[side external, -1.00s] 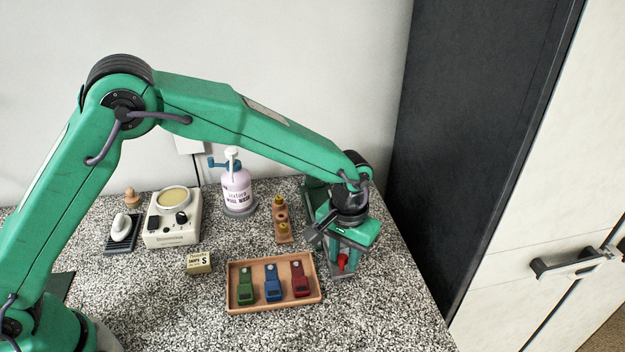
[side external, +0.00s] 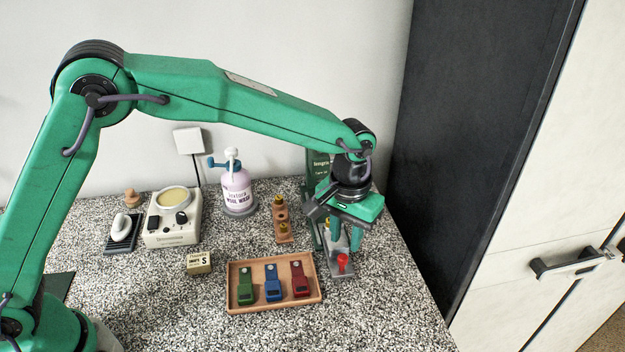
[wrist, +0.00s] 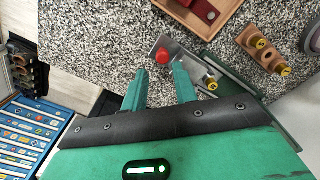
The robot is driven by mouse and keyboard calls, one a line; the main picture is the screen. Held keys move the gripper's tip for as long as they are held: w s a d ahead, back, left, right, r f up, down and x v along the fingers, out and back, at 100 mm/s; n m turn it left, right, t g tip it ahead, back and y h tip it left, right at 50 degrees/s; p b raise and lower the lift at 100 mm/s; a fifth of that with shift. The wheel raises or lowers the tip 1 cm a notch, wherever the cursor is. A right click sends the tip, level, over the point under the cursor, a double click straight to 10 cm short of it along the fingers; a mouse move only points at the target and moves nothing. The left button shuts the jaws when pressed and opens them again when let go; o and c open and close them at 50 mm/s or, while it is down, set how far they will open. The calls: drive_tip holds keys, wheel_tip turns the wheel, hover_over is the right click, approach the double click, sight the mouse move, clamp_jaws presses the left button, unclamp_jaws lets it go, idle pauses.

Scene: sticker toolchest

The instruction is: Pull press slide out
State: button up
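The press is a green upright frame (side external: 318,167) at the right of the counter, partly hidden by my gripper. Its slide is a grey metal plate (side external: 336,271) with a red knob (side external: 342,260) at its front end, reaching out over the counter beside the tray. In the wrist view the slide's plate (wrist: 190,66) and red knob (wrist: 162,56) lie just beyond my fingertips, with a yellow-topped piece (wrist: 211,83) further along the plate. My gripper (side external: 346,244) is above the slide, fingers pointing down. In the wrist view its fingers (wrist: 160,70) are apart with nothing between them.
A wooden tray (side external: 233,304) with green, blue and red pieces sits left of the slide. A wooden holder (side external: 282,220) with yellow-topped pieces and a pump bottle (side external: 236,190) stand behind it. A small box (side external: 199,262) is further left. The front counter is clear.

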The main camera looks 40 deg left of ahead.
drive_tip(key=shift+r, duration=1.1)
drive_tip(key=shift+a+r, duration=0.25)
drive_tip(key=s+a+r+t, duration=0.1)
drive_tip(key=s+a+r, duration=0.3)
drive_tip(key=a+r, duration=0.3)
drive_tip(key=s+a+r+t, duration=0.1)
drive_tip(key=s+a+r, duration=0.35)
drive_tip(key=a, duration=0.35)
drive_tip(key=s+a+t, duration=0.3)
drive_tip(key=s+a, duration=0.8)
drive_tip(key=s, duration=0.3)
drive_tip(key=shift+s+a+r+t, duration=0.15)
drive_tip(key=shift+s+r+t, duration=0.05)
drive_tip(key=shift+s+t, duration=0.1)
